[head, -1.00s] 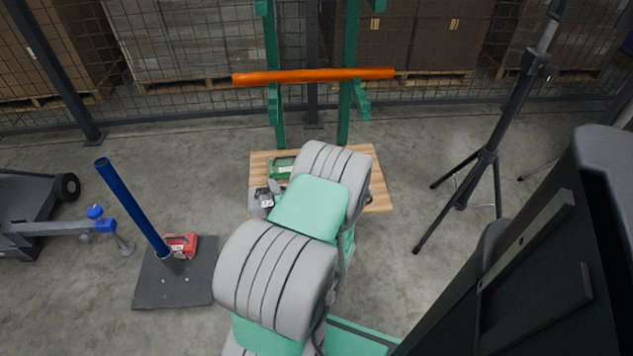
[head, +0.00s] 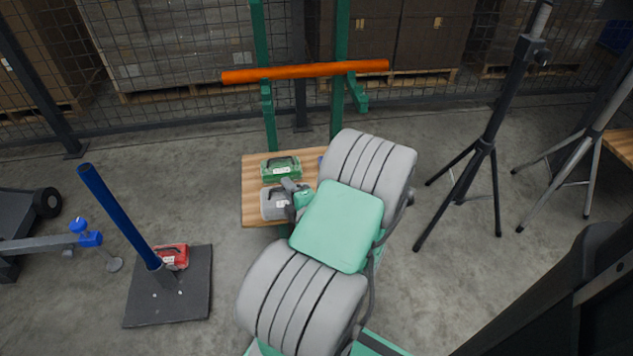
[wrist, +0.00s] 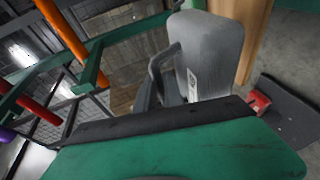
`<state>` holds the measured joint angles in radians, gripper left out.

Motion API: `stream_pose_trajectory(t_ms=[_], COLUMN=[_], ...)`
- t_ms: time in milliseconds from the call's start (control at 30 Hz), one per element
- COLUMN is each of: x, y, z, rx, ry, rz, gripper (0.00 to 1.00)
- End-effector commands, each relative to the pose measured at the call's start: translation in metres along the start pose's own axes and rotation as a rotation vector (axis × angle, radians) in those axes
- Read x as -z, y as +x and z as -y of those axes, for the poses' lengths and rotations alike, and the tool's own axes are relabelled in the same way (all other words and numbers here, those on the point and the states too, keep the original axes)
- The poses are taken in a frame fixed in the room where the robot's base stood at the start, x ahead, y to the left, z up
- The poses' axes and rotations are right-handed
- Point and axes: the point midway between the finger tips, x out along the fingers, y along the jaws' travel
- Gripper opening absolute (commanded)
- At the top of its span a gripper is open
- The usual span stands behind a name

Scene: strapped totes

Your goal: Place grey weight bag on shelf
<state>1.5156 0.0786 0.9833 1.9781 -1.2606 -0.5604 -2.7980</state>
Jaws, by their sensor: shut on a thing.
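The grey weight bag (head: 274,207) is at the front left of the wooden shelf (head: 253,172) in the head view. My gripper (head: 293,190) is shut on its dark handle. In the wrist view the grey bag (wrist: 213,48) hangs out from my gripper (wrist: 165,78), its handle between the fingers and a pale label on its face. A strip of the wooden shelf (wrist: 252,45) shows beside it. I cannot tell whether the bag touches the board or is just above it. My arm hides the right part of the shelf in the head view.
A green bag (head: 281,168) lies on the shelf just behind the grey one. Green uprights with an orange bar (head: 305,72) stand behind. A red bag (head: 173,256) sits by the blue post (head: 120,217) at left. A black tripod (head: 487,143) stands at right.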

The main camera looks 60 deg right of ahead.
Motion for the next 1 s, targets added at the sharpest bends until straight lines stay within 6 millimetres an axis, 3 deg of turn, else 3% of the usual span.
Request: stream_pose_trajectory(t_ms=[367, 533, 767, 1000], x=[-0.024, -0.035, -0.042, -0.046], y=[0.087, 0.121, 0.144, 0.154], z=[0.018, 0.045, 0.06, 0.092], rx=[-0.004, -0.004, -0.005, -0.005], ry=[-0.002, 0.001, -0.001, 0.003], rz=[0.003, 0.006, 0.007, 0.008], gripper=[0.0, 0.0, 0.0, 0.0])
